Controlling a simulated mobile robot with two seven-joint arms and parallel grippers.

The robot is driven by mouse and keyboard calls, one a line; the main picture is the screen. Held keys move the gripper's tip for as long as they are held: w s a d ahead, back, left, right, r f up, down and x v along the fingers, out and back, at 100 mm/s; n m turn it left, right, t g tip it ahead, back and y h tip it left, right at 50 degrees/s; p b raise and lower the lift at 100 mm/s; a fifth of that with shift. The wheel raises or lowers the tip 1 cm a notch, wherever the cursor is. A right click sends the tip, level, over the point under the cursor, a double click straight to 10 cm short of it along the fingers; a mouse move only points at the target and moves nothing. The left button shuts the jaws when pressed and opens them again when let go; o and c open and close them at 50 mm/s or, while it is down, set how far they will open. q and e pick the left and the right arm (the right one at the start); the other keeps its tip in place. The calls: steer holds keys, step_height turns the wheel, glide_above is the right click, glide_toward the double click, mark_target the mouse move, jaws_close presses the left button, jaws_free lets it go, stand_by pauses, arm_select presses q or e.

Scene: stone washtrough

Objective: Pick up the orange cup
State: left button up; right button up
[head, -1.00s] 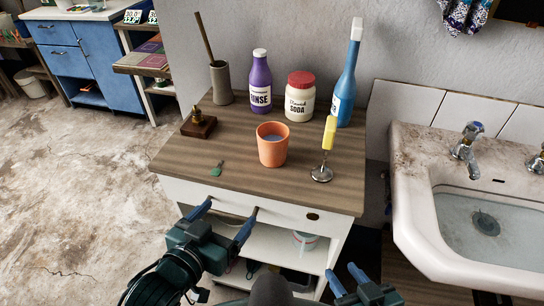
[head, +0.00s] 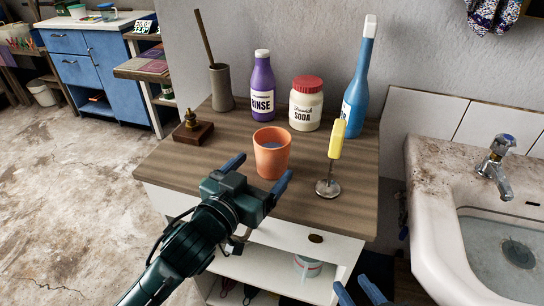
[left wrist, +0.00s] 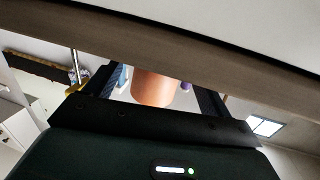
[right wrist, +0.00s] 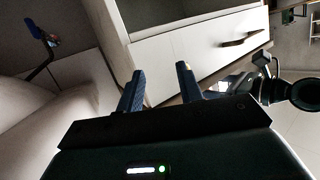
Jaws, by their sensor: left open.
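The orange cup (head: 271,156) stands upright on the wooden cabinet top (head: 197,160), with bluish contents visible inside. My left gripper (head: 261,172) is open at the cabinet's front edge, its fingers spread on the near side of the cup. In the left wrist view the cup (left wrist: 153,88) shows between the two fingers, and nothing is gripped. Whether a finger touches the cup cannot be told. My right gripper (head: 361,290) is low by the cabinet's front right, fingers apart and empty, as the right wrist view also shows (right wrist: 160,82).
A yellow-handled tool on a round metal base (head: 328,188) stands just right of the cup. A purple bottle (head: 262,90), soda jar (head: 306,106) and blue bottle (head: 358,85) stand behind. A brass-topped wooden block (head: 193,132) is left. A stone sink (head: 430,170) is right.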

mark_target(265, 166)
arm_select(q)
steer(key=x, duration=0.5)
steer(key=shift+d, duration=0.1)
steer(key=shift+c, duration=0.4)
steer(key=c, duration=1.1)
